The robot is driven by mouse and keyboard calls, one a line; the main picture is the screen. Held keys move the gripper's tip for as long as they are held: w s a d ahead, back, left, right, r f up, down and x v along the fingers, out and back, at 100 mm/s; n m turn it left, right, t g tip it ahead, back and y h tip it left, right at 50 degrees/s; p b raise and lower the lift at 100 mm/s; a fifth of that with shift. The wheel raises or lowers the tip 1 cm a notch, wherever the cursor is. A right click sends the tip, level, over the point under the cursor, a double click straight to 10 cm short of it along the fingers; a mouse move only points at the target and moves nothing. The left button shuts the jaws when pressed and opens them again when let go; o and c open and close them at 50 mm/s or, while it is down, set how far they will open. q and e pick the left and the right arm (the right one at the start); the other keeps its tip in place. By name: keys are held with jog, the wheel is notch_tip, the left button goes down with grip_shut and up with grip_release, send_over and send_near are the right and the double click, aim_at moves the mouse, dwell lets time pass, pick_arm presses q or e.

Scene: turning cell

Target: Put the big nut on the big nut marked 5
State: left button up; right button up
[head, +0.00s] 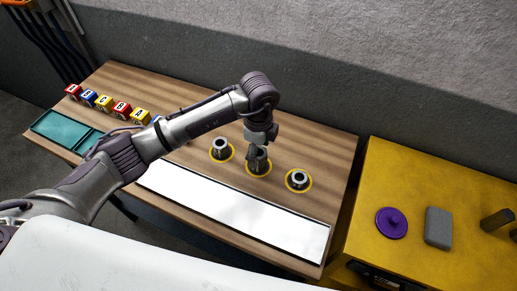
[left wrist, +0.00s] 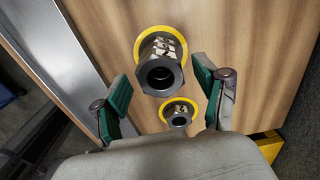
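Three dark hex nuts stand on yellow rings on the wooden table: a left one (head: 220,145), a middle one (head: 259,164) and a right one (head: 298,180). The middle one looks taller than its neighbours, like one nut upright on another, but I cannot make out a seam. In the left wrist view this tall nut column (left wrist: 160,76) has pale marks on its side that look like a 5. A smaller-looking nut (left wrist: 180,117) with a blurred mark stands behind it. My left gripper (head: 258,147) is open above the middle column, its fingertips (left wrist: 164,82) apart on either side. My right gripper is out of view.
Several coloured cubes (head: 104,103) and a teal tray (head: 62,133) are at the table's left. A white strip (head: 230,210) runs along its front. A yellow cabinet (head: 420,180) at right bears a purple lid (head: 391,222) and a grey block (head: 438,227).

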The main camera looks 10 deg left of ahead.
aim_at(259, 152)
pick_arm(q)
jog(key=shift+r, duration=0.3)
notch_tip(259, 152, up, 12)
jog(key=b, duration=0.3)
jog(key=shift+f, duration=0.15)
dwell(0.3)
